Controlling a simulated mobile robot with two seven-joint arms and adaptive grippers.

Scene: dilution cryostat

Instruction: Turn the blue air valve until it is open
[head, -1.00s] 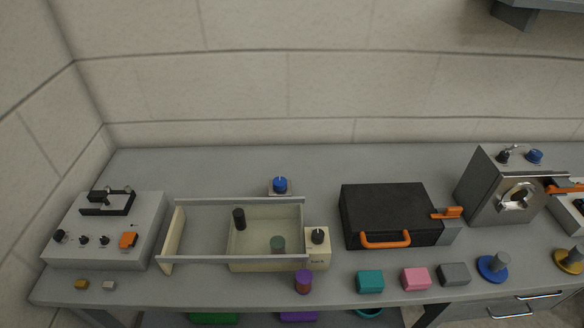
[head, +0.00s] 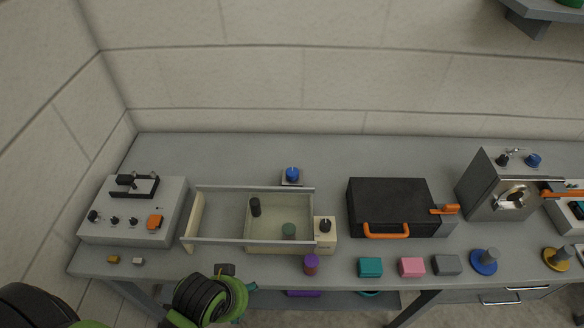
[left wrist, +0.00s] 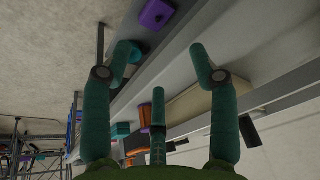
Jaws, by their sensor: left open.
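A blue knob (head: 292,174) on a small light base stands on the bench behind the clear-walled bath; it looks like the air valve. Its handle position is too small to read. A second blue knob (head: 533,160) sits on top of the grey metal box at the right. My left gripper (head: 226,270) is at the bench's front edge, well in front of and left of the first knob, partly hidden by my own wrist. In the left wrist view its fingers (left wrist: 160,66) are spread, with nothing between them. My right gripper is not in view.
The bath (head: 215,241) with its raised rails lies between my left gripper and the knob behind it. A grey control box (head: 120,225) is at left, a black case (head: 388,205) at right. Small coloured blocks line the front edge. The back strip of bench is clear.

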